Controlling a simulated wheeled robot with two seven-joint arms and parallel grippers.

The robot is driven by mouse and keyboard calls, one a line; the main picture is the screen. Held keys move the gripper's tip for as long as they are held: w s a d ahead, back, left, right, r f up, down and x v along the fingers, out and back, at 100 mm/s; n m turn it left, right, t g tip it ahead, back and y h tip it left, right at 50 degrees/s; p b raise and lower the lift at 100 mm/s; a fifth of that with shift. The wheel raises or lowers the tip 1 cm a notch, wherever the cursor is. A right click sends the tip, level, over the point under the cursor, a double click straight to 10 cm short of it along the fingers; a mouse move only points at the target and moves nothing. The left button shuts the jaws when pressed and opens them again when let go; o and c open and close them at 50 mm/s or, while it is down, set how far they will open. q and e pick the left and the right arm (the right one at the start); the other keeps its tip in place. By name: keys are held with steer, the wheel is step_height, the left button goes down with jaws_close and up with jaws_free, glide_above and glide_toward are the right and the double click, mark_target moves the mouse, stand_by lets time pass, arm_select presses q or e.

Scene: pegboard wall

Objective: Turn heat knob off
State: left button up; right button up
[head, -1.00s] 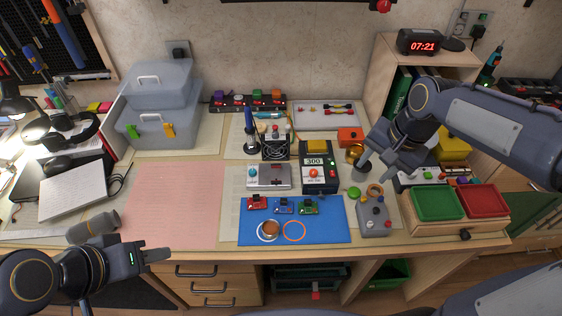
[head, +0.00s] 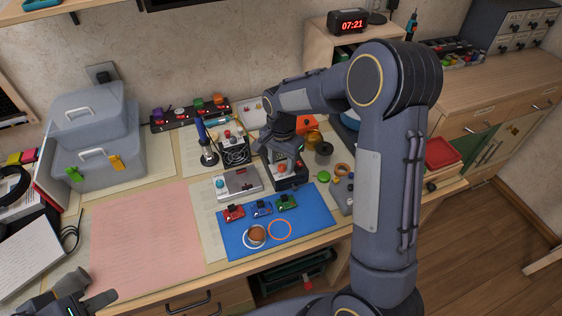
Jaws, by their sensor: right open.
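The black station (head: 289,183) stands on the bench, behind the right part of the blue mat. Its red-orange knob (head: 281,168) shows on the front face. My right gripper (head: 279,153) hangs over the station, pointing down, just above and behind the knob in the picture. It is open, and its fingers hide most of the station's top and its display. I cannot tell whether a finger touches the knob, or which way the knob is set. My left gripper (head: 92,304) is at the lower left edge, partly cut off, away from the station; its jaw opening is unclear.
A silver box with a blue knob (head: 238,184) stands left of the station. The blue mat (head: 310,212) in front holds small boards and rings. A grey box (head: 340,196) stands to the right. The pink sheet (head: 145,235) is bare.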

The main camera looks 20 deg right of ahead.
steer(key=shift+f, duration=0.4)
jaws_close()
